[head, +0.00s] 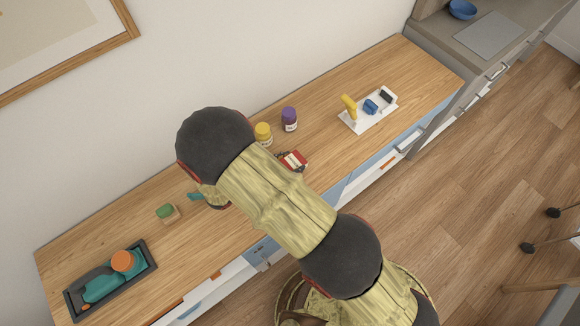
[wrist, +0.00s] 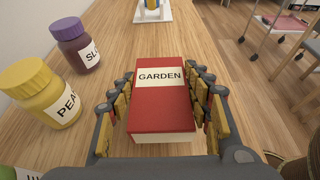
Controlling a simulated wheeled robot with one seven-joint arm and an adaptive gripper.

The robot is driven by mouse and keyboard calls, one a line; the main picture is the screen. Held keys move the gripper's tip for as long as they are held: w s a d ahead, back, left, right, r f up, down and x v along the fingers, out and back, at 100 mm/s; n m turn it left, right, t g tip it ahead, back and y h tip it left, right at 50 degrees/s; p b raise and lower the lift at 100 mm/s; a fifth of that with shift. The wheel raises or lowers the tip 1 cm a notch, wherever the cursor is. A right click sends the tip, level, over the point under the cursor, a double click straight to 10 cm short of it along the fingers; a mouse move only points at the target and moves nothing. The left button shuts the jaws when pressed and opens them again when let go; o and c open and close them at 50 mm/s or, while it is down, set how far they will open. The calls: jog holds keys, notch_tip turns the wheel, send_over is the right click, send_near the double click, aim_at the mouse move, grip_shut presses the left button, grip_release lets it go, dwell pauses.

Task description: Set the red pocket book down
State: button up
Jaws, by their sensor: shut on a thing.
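The red pocket book (wrist: 160,108) has a white label reading "GARDEN" and pale page edges. In the wrist view it sits between the fingers of my gripper (wrist: 169,80), which are shut on its two long sides. In the head view the red book (head: 294,160) shows beside my arm, over the wooden counter (head: 335,152), with my gripper (head: 292,163) mostly hidden by the arm. I cannot tell whether the book's underside touches the counter.
A yellow jar (wrist: 47,95) and a purple jar (wrist: 75,47) stand left of the book. A white crank board (head: 368,110) lies farther right. A green-topped block (head: 167,212) and a dark tray (head: 73,306) are at left. Counter between book and board is clear.

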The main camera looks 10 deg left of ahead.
jog(key=shift+f, duration=1.15)
jog(key=shift+f, duration=0.15)
jog(key=o, duration=1.4)
jog(key=shift+d, duration=0.1)
jog(key=shift+c, duration=0.2)
jog(key=shift+s+r, duration=0.1)
jog(key=shift+r, duration=0.15)
jog(key=v, duration=1.1)
jog(key=shift+s+a+p, duration=0.25)
jog(key=shift+a+p, duration=0.15)
